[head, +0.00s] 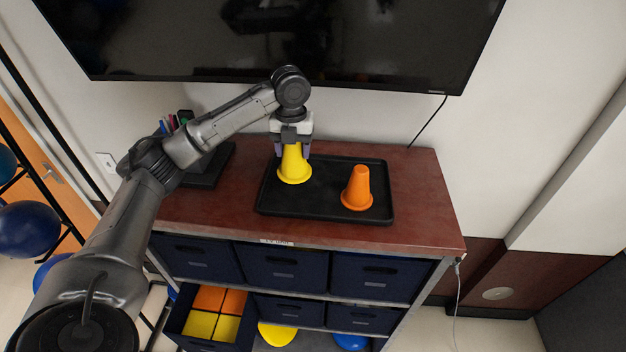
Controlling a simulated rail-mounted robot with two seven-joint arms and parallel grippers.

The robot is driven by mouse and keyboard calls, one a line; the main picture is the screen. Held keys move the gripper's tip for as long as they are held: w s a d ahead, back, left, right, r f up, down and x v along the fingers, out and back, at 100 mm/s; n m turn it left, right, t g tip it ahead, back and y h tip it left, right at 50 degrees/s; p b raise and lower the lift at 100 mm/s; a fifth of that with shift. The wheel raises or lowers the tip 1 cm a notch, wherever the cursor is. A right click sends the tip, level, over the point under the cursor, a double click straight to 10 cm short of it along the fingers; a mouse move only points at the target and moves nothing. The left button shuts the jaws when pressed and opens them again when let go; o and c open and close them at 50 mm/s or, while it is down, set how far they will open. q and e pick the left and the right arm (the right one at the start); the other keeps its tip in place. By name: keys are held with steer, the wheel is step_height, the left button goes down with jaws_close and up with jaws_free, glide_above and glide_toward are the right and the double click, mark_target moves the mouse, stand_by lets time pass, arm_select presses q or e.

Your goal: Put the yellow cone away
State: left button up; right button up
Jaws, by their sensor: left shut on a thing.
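The yellow cone (295,166) stands upright at the left part of a black tray (324,215) on top of the wooden cabinet. My left gripper (292,148) comes down from above and is shut on the cone's narrow top. The cone's base appears to be at the tray's surface; I cannot tell whether it touches. An orange cone (357,188) stands upright at the right part of the same tray. My right gripper is not in view.
The cabinet top (420,200) is clear right of the tray. A dark pen holder (206,170) stands at its left. Below are dark blue drawers (285,268); an open drawer (170,318) at lower left shows orange and yellow squares. A large screen (270,45) hangs behind.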

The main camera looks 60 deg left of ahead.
mark_target(295, 174)
arm_select(q)
step_height(295, 174, down, 5)
steer(key=shift+r+p, duration=0.1)
steer(key=shift+p, duration=0.4)
step_height(295, 174, down, 3)
steer(key=shift+r+p, duration=0.1)
steer(key=shift+p, duration=0.35)
steer(key=shift+f, duration=0.4)
steer(key=shift+f, duration=0.1)
steer(key=o, duration=0.9)
